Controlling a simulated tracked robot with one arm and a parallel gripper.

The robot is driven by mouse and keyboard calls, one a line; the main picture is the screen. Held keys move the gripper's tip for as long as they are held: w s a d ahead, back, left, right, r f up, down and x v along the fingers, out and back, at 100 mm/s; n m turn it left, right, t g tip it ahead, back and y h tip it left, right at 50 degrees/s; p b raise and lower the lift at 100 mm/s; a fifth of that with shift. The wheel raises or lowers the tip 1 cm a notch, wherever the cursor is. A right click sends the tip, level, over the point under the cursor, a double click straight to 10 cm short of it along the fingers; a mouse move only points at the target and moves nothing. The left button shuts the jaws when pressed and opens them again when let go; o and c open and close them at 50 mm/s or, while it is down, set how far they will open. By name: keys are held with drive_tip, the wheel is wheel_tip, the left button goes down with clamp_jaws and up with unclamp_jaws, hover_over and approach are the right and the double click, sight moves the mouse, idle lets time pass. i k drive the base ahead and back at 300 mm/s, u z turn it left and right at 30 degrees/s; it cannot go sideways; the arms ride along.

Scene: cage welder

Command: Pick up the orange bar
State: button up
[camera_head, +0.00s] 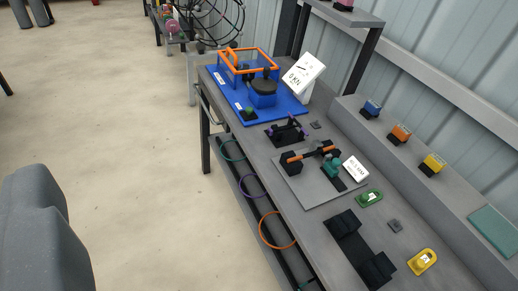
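The orange bar (328,149) is a short, thin bar with a dark middle part. It lies roughly level across a small fixture on a grey plate (316,190) on the workbench, right of the picture's middle. Its left end is at a black block (291,164). Its right end is close to a teal clamp-like part (331,168); whether they touch is too small to tell. I see no gripper fingers in this view, and nothing of mine is at the bar.
A blue tray (240,113) with an orange-framed cage (248,53) stands behind. A white display (355,169) is right of the bar. Black blocks (360,250) lie in front. Coloured rings (278,229) line the bench's left side. The floor (120,130) is clear left of it.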

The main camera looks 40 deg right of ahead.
sight(294, 160)
drive_tip(key=u, duration=0.9)
drive_tip(key=i, duration=2.3)
drive_tip(key=z, duration=3.65)
drive_tip(key=i, duration=1.05)
drive_tip(key=z, duration=0.05)
